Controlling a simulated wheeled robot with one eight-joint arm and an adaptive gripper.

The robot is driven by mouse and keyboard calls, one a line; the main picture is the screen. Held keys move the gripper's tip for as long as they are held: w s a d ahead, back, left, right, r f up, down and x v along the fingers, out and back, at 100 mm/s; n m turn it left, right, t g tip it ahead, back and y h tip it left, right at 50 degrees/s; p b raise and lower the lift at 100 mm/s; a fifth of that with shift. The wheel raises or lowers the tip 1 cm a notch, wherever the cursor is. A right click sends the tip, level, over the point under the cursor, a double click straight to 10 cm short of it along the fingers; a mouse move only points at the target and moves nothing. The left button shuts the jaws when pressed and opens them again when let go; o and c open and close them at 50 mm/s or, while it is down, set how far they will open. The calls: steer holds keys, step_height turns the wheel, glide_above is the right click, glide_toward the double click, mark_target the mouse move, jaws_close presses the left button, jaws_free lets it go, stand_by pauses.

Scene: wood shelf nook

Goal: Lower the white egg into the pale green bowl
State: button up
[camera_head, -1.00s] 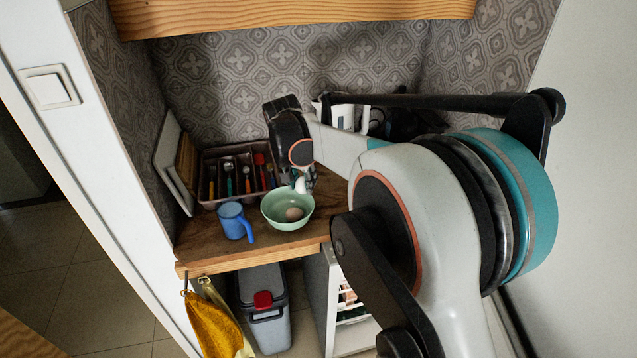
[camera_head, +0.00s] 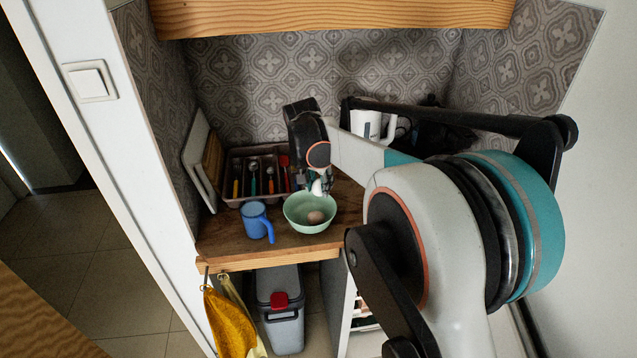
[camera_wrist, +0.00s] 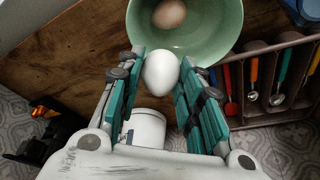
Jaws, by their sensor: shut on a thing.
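The white egg (camera_wrist: 161,72) is held between the two fingers of my gripper (camera_wrist: 160,85), which is shut on it. In the head view the egg (camera_head: 317,187) shows small at the tip of my gripper (camera_head: 322,180), over the back right part of the bowl. The pale green bowl (camera_head: 293,217) stands on the wooden shelf. In the wrist view the bowl (camera_wrist: 225,25) is just beyond the egg, and the egg overlaps its near rim. A brown egg (camera_head: 316,217) lies in the bowl; it also shows in the wrist view (camera_wrist: 169,14). The exact height of the white egg is unclear.
A blue mug (camera_head: 255,220) stands left of the bowl on the wooden shelf (camera_head: 226,240). A cutlery tray (camera_head: 236,201) with several utensils is behind it. Boards (camera_head: 197,160) lean at the left. A white container (camera_head: 366,124) stands at the back right.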

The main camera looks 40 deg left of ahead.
steer(key=shift+f, duration=0.15)
steer(key=shift+f+b, duration=1.3)
steer(key=shift+f, duration=0.95)
steer(key=shift+f+b, duration=0.45)
steer(key=shift+f, duration=0.35)
steer(key=o, duration=1.1)
